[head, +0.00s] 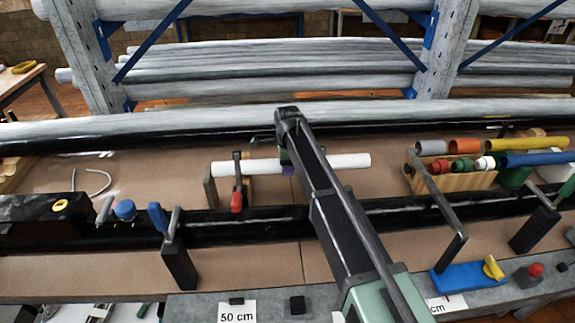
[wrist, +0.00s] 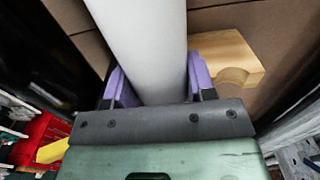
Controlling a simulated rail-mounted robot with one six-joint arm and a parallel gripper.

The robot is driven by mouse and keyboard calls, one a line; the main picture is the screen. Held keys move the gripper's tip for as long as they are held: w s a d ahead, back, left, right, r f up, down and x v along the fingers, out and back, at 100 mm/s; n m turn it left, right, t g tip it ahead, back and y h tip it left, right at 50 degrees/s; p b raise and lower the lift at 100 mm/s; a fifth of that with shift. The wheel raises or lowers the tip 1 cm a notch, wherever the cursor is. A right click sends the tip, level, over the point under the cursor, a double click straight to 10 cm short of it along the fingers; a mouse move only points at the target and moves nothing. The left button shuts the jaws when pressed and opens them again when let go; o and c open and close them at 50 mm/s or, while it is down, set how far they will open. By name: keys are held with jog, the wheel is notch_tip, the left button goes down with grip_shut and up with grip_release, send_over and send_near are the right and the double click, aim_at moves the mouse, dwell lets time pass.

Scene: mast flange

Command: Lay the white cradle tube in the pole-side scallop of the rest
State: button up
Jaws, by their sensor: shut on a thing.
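The white cradle tube (head: 345,161) lies level, running left to right across the bench in the head view. My gripper (head: 288,170) is shut on it near its middle. In the wrist view the tube (wrist: 145,40) runs between the purple fingers of my gripper (wrist: 158,88). The pale wooden rest (wrist: 232,48) shows to the right of the tube there, with one rounded scallop visible and empty. The tube and a finger hide the rest's other part. I cannot tell whether the tube touches the rest.
A red-handled clamp (head: 237,200) stands in front of the tube's left part. A wooden rack (head: 450,181) with several coloured tubes stands at the right. A long black pole (head: 270,226) crosses the front, held by clamps. A grey pole (head: 200,117) runs behind. Brown bench surface lies between.

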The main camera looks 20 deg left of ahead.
notch_tip(320, 180, down, 4)
jog(key=b, duration=0.3)
jog(key=shift+f, duration=0.15)
jog(key=o, duration=1.3)
jog(key=shift+c, duration=0.2)
notch_tip(320, 180, up, 11)
jog(key=p, duration=1)
jog(key=shift+p, duration=0.3)
